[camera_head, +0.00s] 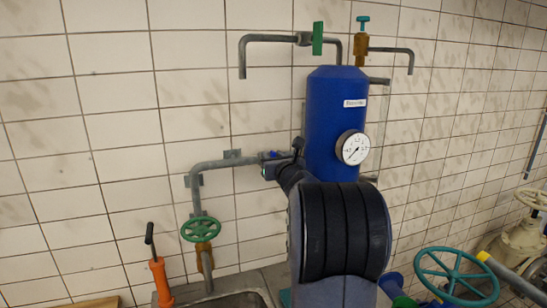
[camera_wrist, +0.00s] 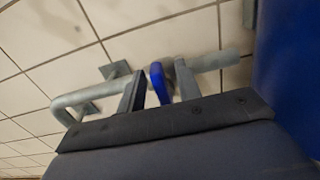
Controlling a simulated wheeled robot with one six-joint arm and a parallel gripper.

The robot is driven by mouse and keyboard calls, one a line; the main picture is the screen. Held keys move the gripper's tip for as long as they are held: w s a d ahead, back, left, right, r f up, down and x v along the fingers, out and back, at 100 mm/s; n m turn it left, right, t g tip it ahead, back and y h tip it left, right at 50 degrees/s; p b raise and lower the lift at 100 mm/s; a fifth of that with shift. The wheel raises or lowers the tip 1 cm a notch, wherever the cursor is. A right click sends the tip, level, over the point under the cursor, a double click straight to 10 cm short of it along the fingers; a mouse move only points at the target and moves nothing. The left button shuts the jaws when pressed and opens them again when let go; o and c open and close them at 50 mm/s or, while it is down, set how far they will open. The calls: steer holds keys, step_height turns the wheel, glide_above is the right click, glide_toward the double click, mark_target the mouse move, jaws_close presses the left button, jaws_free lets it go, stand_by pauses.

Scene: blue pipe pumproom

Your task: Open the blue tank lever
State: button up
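The blue tank (camera_head: 333,100) stands upright against the tiled wall, with a label and a round gauge. A small blue lever (camera_head: 273,154) sits on the grey pipe left of the tank. In the wrist view the lever (camera_wrist: 160,83) shows between the two fingers of my gripper (camera_wrist: 160,88). Small gaps show on both sides, so the gripper looks open around it. In the head view my gripper (camera_head: 281,164) is at the pipe beside the tank, partly hidden by my arm. Whether a finger touches the lever cannot be told.
The grey pipe (camera_head: 238,160) bends down to a green handwheel (camera_head: 201,229) above a sink (camera_head: 235,298). A green lever (camera_head: 317,38) and a teal-topped valve (camera_head: 362,40) sit above the tank. A teal handwheel (camera_head: 456,276) is at lower right. An orange hand pump (camera_head: 160,280) stands lower left.

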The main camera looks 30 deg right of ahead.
jaws_close()
steer(key=shift+f+b, duration=0.1)
steer(key=shift+b, duration=0.3)
steer(key=shift+w+a+f+n+b, duration=0.1)
steer(key=shift+a+f+n+b, duration=0.35)
steer(key=shift+n+b, duration=2.55)
steer(key=shift+w+a+f+n+b, duration=0.1)
steer(key=shift+a+f+n+b, duration=0.3)
steer(key=shift+n+b, duration=2.55)
steer(key=shift+w+a+f+n+b, duration=0.1)
steer(key=shift+a+f+n+b, duration=0.35)
steer(key=shift+n+b, duration=2.5)
jaws_free()
